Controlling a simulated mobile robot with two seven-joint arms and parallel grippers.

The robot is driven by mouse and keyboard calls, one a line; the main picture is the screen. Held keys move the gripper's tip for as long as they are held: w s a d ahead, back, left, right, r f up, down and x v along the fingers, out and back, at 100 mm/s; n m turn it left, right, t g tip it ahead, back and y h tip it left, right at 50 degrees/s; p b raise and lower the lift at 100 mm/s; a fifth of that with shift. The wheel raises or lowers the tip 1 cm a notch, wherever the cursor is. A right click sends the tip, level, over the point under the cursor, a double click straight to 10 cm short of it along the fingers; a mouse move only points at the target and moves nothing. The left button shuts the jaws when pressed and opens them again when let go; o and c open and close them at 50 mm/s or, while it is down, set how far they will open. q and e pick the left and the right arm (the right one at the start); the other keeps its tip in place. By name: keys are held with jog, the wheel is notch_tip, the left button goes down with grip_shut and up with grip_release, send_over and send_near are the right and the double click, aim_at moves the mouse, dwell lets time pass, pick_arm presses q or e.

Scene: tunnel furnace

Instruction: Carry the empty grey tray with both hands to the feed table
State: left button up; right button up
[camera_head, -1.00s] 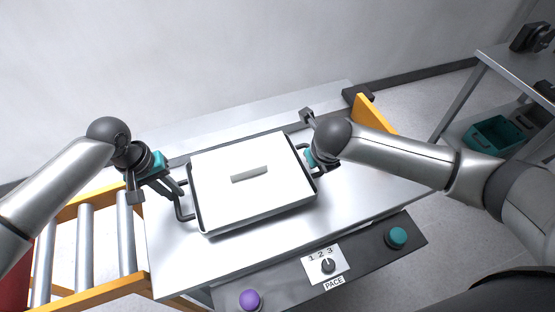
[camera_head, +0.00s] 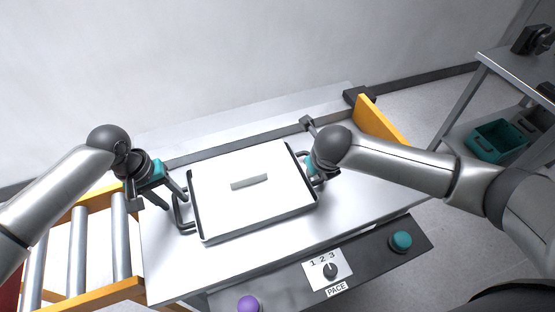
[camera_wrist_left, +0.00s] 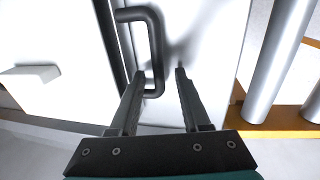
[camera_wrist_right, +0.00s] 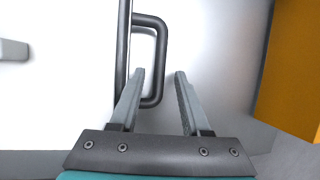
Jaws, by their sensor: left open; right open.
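The tray (camera_head: 204,236) lies flat on the metal table, with a dark rim, a white inner face and a dark loop handle at each end. A small light-grey bar (camera_head: 249,182) lies on its white face. My left gripper (camera_head: 172,198) is open at the left handle (camera_wrist_left: 157,45); in the left wrist view the handle's lower end lies between the fingers. My right gripper (camera_wrist_right: 160,72) is open at the right handle (camera_wrist_right: 163,45); in the right wrist view the bar runs between the fingers. In the head view my right arm partly hides that handle.
A roller conveyor (camera_head: 78,250) with orange rails adjoins the table's left end. An orange plate (camera_head: 380,125) stands at its right end. A control panel with a PACE knob (camera_head: 330,270), a teal button (camera_head: 401,241) and a purple button (camera_head: 248,304) runs along the front. A shelf holds a teal bin (camera_head: 497,140).

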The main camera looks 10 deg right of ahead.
jog(key=shift+r, duration=0.1)
pick_arm(q)
notch_tip(320, 180, up, 12)
jog(key=a, duration=0.2)
jog(key=shift+s+a, duration=0.15)
jog(key=shift+s, duration=0.05)
pick_arm(e)
jog(key=v, duration=1.2)
pick_arm(q)
jog(key=shift+f, duration=0.1)
